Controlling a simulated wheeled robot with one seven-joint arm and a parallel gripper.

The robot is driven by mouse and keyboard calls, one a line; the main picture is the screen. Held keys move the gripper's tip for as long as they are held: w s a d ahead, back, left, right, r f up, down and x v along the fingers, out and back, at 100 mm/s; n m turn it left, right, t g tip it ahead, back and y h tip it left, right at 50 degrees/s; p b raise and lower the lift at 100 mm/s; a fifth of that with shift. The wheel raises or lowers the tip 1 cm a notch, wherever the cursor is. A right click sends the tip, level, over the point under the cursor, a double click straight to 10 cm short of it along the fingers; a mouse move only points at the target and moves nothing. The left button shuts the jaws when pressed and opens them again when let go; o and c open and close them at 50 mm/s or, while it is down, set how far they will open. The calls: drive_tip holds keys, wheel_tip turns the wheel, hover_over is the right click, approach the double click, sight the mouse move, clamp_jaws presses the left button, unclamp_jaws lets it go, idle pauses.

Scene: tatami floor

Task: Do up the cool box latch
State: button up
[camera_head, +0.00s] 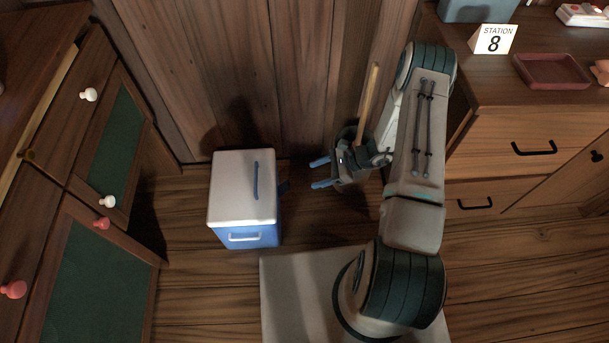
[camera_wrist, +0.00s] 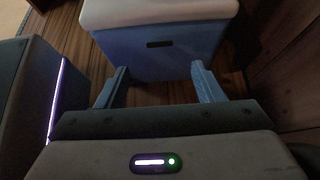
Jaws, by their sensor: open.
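The cool box (camera_head: 243,236) stands upright on the floor, blue with a white lid (camera_head: 232,180) that looks shut. A thin blue bar (camera_head: 256,180) lies along the lid's right part; I cannot tell if it is the latch. My gripper (camera_head: 320,173) is right of the box, open and empty, its two blue fingers pointing at the box's right side with a gap between. In the wrist view the box's blue side (camera_wrist: 165,62) fills the space beyond my fingers (camera_wrist: 160,75), with a dark slot (camera_wrist: 160,44) just below the lid.
A drawer cabinet (camera_head: 90,190) with green panels stands at the left. A wooden counter (camera_head: 500,130) with drawers is at the right, bearing a station 8 sign (camera_head: 493,39) and a red tray (camera_head: 552,71). A wooden pole (camera_head: 369,95) stands behind my gripper. A plank wall closes the back.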

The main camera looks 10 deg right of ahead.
drive_tip(key=shift+v, duration=0.85)
drive_tip(key=y+b, duration=0.5)
drive_tip(key=b, duration=0.4)
approach(284, 188)
drive_tip(key=a+y+b, duration=0.1)
drive_tip(key=a+b, duration=0.2)
drive_tip(key=a, duration=0.4)
drive_tip(key=shift+w, duration=0.25)
drive_tip(key=shift+r, duration=0.1)
drive_tip(key=c, duration=1)
